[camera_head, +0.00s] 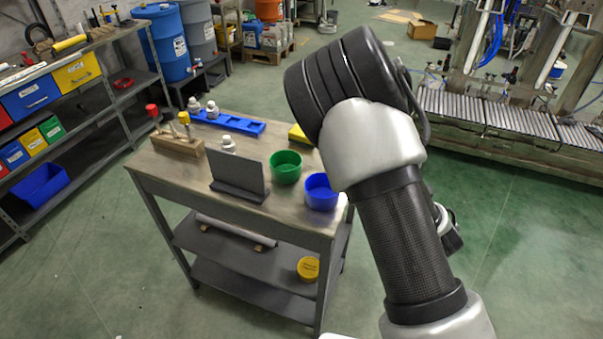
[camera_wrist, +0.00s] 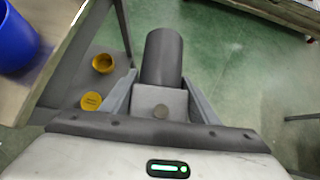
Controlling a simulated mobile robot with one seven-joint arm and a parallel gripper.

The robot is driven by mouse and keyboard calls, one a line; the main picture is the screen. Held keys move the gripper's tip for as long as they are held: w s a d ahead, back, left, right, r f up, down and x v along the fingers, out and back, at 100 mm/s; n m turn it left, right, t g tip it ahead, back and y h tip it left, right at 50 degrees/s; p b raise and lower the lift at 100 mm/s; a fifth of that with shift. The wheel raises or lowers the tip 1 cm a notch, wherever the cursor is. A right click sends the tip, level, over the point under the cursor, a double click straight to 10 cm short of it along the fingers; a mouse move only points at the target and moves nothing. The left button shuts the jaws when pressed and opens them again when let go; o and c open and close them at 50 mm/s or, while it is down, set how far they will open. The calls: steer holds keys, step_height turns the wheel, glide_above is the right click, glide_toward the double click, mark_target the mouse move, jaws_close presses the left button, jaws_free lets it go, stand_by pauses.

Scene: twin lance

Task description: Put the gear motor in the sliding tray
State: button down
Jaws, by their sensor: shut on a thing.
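In the wrist view, my gripper (camera_wrist: 160,98) is shut on the gear motor (camera_wrist: 163,60), a dark grey cylinder on a lighter square block. The motor's cylinder points away from the wrist, over green floor beside the table's edge. I cannot tell for sure which thing is the sliding tray. A long pale grey piece (camera_head: 236,231) with tan ends lies on the table's middle shelf in the head view, and a blue compartmented holder (camera_head: 237,124) is on the tabletop.
The tabletop (camera_head: 165,180) holds a dark upright plate (camera_head: 238,180), a green bowl (camera_head: 287,167), a blue bowl (camera_head: 321,192), a wooden block (camera_head: 179,146) with tools and several white bottles. A roller conveyor (camera_head: 500,115) stands at right.

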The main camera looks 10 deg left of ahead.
step_height(320, 180, down, 2)
steer(key=shift+w+f+b, duration=0.1)
steer(key=shift+f+b, duration=0.05)
steer(key=shift+b, duration=0.5)
steer(key=shift+d+f, duration=0.2)
steer(key=shift+a+r, duration=0.1)
steer(key=shift+r, duration=0.1)
